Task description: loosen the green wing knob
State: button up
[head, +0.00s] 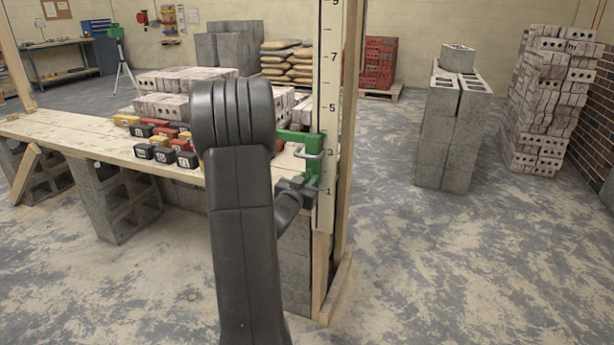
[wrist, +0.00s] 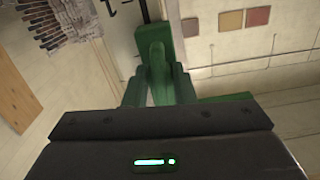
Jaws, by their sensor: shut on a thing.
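The green clamp (head: 298,137) sits on the pale numbered post (head: 327,120), level with about the 3 mark. In the wrist view, a green wing knob (wrist: 157,75) stands upright in the middle, with green clamp parts (wrist: 222,98) around it. My gripper (head: 302,183) is at the clamp's lower part, just left of the post. In the wrist view its fingers show on either side of the knob, shut on it. The knob is hard to make out in the head view, where my gripper and arm hide part of the clamp.
A plank bench (head: 60,128) on concrete blocks stands to the left, bearing small red, yellow and black blocks (head: 175,143) and bricks. A wooden upright stands right behind the numbered post. Stacked grey blocks (head: 447,125) stand farther right. The floor (head: 450,270) at front right is clear.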

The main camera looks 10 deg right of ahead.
jog(key=shift+n, duration=0.5)
jog(key=shift+p, duration=0.3)
jog(key=o, duration=1)
jog(key=p+v, duration=0.1)
jog(key=v, duration=1.3)
jog(key=shift+w+d, duration=0.1)
